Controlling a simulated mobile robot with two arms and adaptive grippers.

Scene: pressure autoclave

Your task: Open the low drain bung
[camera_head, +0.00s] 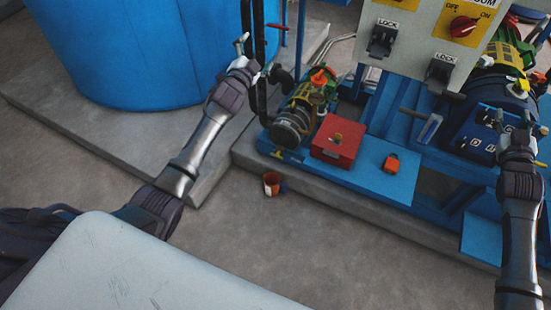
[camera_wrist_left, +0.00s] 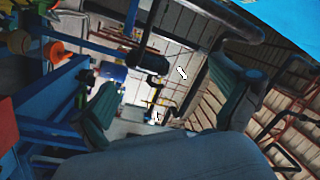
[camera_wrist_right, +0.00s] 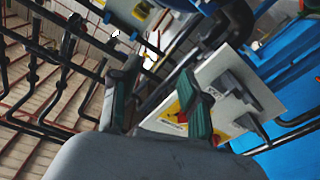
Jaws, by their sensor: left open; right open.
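I cannot pick out the low drain bung with certainty in any view. Black pipework (camera_head: 261,97) runs down beside the blue tank (camera_head: 140,50) to a pump (camera_head: 297,120) with green and orange parts. My left gripper (camera_head: 254,56) is open and empty in front of this pipework; whether it touches is unclear. Its two spread fingers also show in the left wrist view (camera_wrist_left: 168,95). My right gripper (camera_head: 511,118) is open in front of the blue machine at right. Its spread fingers show in the right wrist view (camera_wrist_right: 158,92), with nothing between them.
A grey panel (camera_head: 415,35) with lock handles and a red switch (camera_head: 463,26) stands above the blue skid (camera_head: 375,182). A red box (camera_head: 338,142) and small orange block (camera_head: 391,163) lie on the skid.

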